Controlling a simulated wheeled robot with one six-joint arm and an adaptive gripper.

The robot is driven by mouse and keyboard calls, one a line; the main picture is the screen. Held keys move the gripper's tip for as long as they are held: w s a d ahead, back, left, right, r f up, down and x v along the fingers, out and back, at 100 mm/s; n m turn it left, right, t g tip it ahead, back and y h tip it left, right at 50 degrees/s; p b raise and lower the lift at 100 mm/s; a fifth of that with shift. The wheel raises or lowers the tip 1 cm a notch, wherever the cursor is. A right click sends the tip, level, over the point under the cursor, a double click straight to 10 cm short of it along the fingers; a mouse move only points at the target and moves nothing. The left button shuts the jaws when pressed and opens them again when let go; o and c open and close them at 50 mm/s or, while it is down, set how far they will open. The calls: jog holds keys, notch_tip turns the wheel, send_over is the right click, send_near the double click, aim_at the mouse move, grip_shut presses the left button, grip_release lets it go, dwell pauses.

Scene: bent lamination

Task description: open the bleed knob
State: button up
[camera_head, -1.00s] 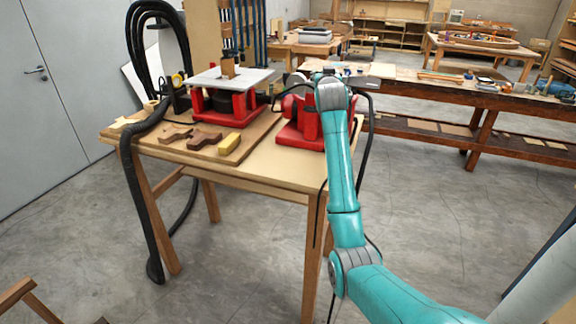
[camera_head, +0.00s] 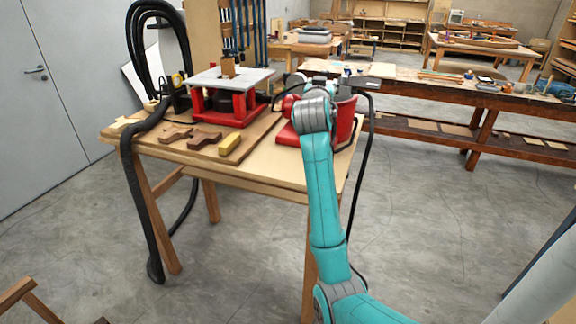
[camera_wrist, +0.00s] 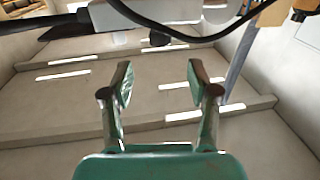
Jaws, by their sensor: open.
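My gripper (camera_wrist: 159,84) is open and empty in the wrist view, its two fingers apart with only a pale background between them. In the head view the gripper is hidden by my own arm at the right end of the wooden table. A red machine (camera_head: 345,122) stands there, partly covered by my arm. No bleed knob can be made out for certain. A small dark round part (camera_wrist: 158,39) shows beyond the fingertips in the wrist view, under a pale housing (camera_wrist: 155,12); I cannot tell whether it is the knob.
A red press with a grey plate (camera_head: 230,77) stands on the wooden table (camera_head: 285,172). Brown wooden pieces (camera_head: 205,140) and a yellow block (camera_head: 229,144) lie before it. A black hose (camera_head: 138,190) hangs at the left. A dark cable (camera_wrist: 225,38) crosses the wrist view's top.

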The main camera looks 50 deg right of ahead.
jog(key=a+f+n+t+y, duration=0.1)
jog(key=a+f, duration=0.3)
jog(key=f, duration=0.2)
jog(key=a+f+n+t+y, duration=0.1)
jog(key=a+f, duration=0.3)
jog(key=f, duration=0.2)
jog(key=w+a+f+n+t+y, duration=0.1)
jog(key=a+f+n, duration=0.1)
jog(key=a+f, duration=0.2)
notch_tip(320, 180, down, 3)
jog(key=shift+f, duration=0.1)
jog(key=shift+s+a+f+y, duration=0.2)
jog(key=shift+a+f+y, duration=0.1)
jog(key=shift+a+f, duration=0.4)
